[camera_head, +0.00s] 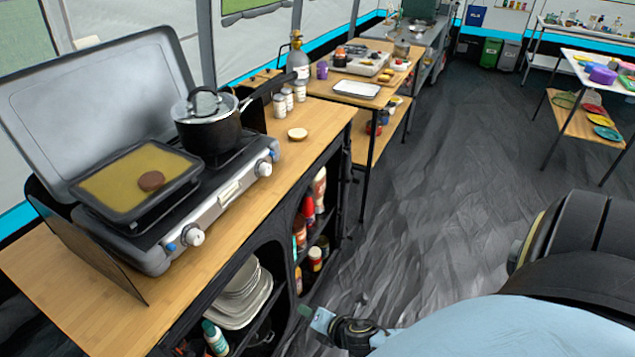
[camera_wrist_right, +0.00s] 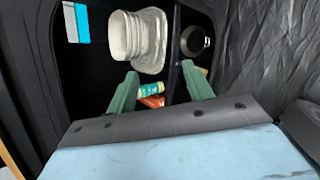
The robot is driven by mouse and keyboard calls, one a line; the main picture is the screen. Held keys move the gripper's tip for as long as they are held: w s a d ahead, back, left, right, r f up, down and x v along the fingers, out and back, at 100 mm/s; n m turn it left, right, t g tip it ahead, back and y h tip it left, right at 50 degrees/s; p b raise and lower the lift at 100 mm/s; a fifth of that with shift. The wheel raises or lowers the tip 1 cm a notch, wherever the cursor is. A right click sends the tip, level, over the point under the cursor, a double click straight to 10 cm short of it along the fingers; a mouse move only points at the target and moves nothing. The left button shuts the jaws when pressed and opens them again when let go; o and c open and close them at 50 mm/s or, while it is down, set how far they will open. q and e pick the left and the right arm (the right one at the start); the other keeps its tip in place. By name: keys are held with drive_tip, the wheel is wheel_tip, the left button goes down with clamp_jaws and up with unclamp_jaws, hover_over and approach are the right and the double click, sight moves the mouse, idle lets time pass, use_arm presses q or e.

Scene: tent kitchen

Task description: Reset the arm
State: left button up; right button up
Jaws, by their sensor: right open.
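My right arm comes in from the lower right in the head view. Its gripper (camera_head: 306,311) is low, beside the open front of the wooden counter's shelves, with much of it hidden behind my own arm. In the right wrist view the right gripper (camera_wrist_right: 159,68) has its two green fingers spread apart with nothing held between them. The fingers point toward the shelf, where stacked white dishes (camera_wrist_right: 124,36) and a green-and-white bottle (camera_wrist_right: 151,89) lie beyond them. My left gripper is not in view.
The wooden counter (camera_head: 215,260) carries a camp stove (camera_head: 222,196) with a lidded pot (camera_head: 209,130) and a pan (camera_head: 115,187) holding a brown patty. Bottles (camera_head: 308,208) stand on the shelf below. The dark floor (camera_head: 440,170) to the right is largely clear.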

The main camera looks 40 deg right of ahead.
drive_tip(key=shift+s+d+f+m, duration=0.1)
drive_tip(key=shift+s+f+m, duration=0.2)
drive_tip(key=shift+f, duration=0.1)
drive_tip(key=shift+f, duration=0.1)
